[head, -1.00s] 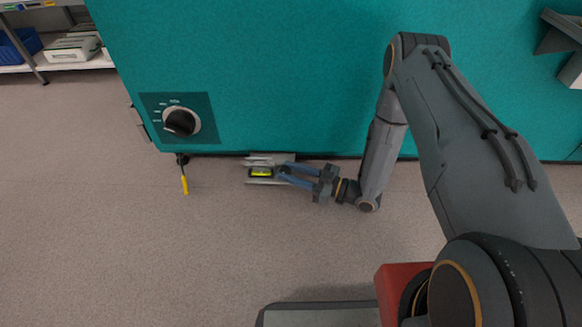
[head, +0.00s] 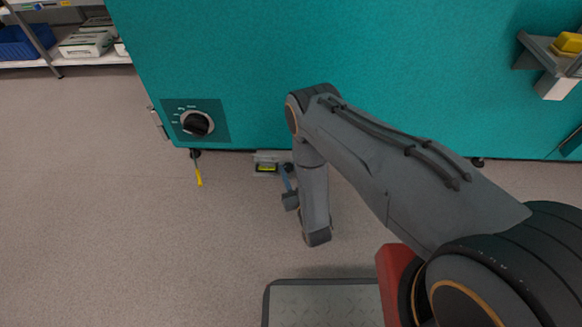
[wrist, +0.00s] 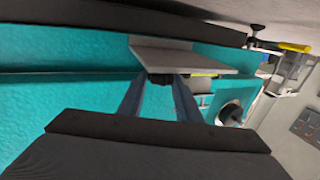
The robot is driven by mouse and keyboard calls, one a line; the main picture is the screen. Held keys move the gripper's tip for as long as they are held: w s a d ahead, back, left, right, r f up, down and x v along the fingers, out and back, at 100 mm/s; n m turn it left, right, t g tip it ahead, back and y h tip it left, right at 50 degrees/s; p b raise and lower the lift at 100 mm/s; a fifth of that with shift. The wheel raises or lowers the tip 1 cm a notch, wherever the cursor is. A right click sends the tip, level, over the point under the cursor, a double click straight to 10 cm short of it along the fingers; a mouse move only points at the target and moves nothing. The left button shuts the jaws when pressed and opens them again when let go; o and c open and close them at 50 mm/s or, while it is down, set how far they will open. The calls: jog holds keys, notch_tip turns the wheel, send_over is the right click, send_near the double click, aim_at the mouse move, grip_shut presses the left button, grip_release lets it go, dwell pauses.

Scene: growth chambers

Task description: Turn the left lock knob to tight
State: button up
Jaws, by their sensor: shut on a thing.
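A grey bracket (head: 270,157) with a yellow-green strip sticks out at the lower edge of the teal cabinet in the head view. My gripper (head: 287,168) is at its right side, partly hidden by my arm. In the wrist view the bracket's flat plate (wrist: 190,57) lies just beyond my gripper (wrist: 160,82). The two blue fingers are closed in on a small dark knob (wrist: 160,79) under the plate. This appears to be the lock knob; most of it is hidden. I see no marking of its tightness.
The teal cabinet (head: 400,80) has a dark dial (head: 197,123) at its left. A yellow-handled tool (head: 198,176) is at its lower left corner. A second bracket with a yellow part (head: 568,44) juts out at upper right. Open floor (head: 120,240) lies in front.

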jog(key=shift+s+a+m+t+h+p, duration=0.15)
jog(key=shift+m+h+p, duration=0.2)
jog(key=shift+h, duration=0.25)
jog(key=shift+w+a+m+t+h+p, duration=0.15)
jog(key=shift+m+h+p, duration=0.1)
jog(key=shift+m+h, duration=0.3)
jog(key=shift+d+h, duration=0.1)
jog(key=shift+h, duration=0.25)
jog(key=o, duration=1)
jog(key=shift+o, duration=0.2)
jog(key=shift+a, duration=0.2)
jog(key=shift+d, duration=0.1)
